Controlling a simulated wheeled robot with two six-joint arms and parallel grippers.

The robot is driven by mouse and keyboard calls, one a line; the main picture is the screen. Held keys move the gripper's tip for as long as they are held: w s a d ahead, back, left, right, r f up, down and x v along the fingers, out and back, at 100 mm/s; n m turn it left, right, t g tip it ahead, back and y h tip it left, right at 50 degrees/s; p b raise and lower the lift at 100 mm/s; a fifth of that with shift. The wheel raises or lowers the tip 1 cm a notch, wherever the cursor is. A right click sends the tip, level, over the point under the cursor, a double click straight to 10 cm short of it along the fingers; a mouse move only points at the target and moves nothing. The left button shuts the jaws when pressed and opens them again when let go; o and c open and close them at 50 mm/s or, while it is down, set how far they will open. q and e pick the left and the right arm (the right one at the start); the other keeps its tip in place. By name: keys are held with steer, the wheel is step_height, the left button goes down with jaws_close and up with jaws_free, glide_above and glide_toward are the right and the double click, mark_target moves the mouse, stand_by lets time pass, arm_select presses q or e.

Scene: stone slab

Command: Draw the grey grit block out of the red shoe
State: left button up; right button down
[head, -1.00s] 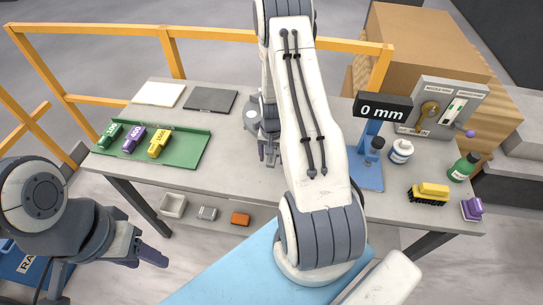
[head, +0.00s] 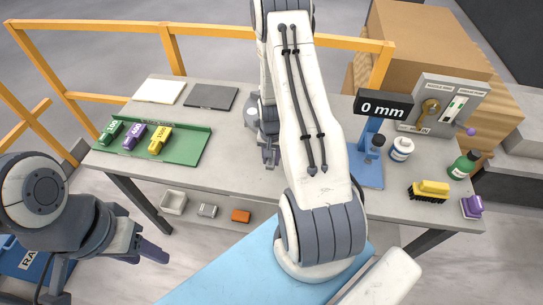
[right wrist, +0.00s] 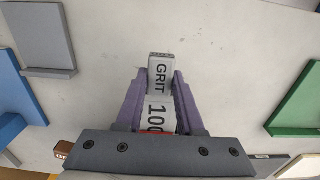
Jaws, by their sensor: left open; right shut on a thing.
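My right gripper (head: 270,163) is over the middle of the stone slab (head: 225,165). In the right wrist view its purple fingers (right wrist: 160,92) are shut on the grey grit block (right wrist: 159,75), which reads GRIT and 100. The block's far end sticks out past the fingertips. A thin strip of red (right wrist: 157,132) shows at its near end, by the palm; I cannot tell whether it is the red shoe. The shoe is not clearly seen elsewhere. My left gripper (head: 150,252) is open and empty, left of and below the slab.
A green tray (head: 190,153) with green, purple and yellow pieces lies at the left. White and dark pads lie behind it. A blue stand (head: 367,168) reading 0 mm, bottles, a yellow-topped brush (head: 430,190) and a gauge box are at the right.

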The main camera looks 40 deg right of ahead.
steer(key=shift+s+a, duration=1)
steer(key=shift+a, duration=0.15)
steer(key=shift+r, duration=0.1)
steer(key=s+a+r+p, duration=0.2)
steer(key=r, duration=0.1)
steer(key=shift+a, duration=0.1)
steer(key=shift+f, duration=0.1)
stand_by(0.6)
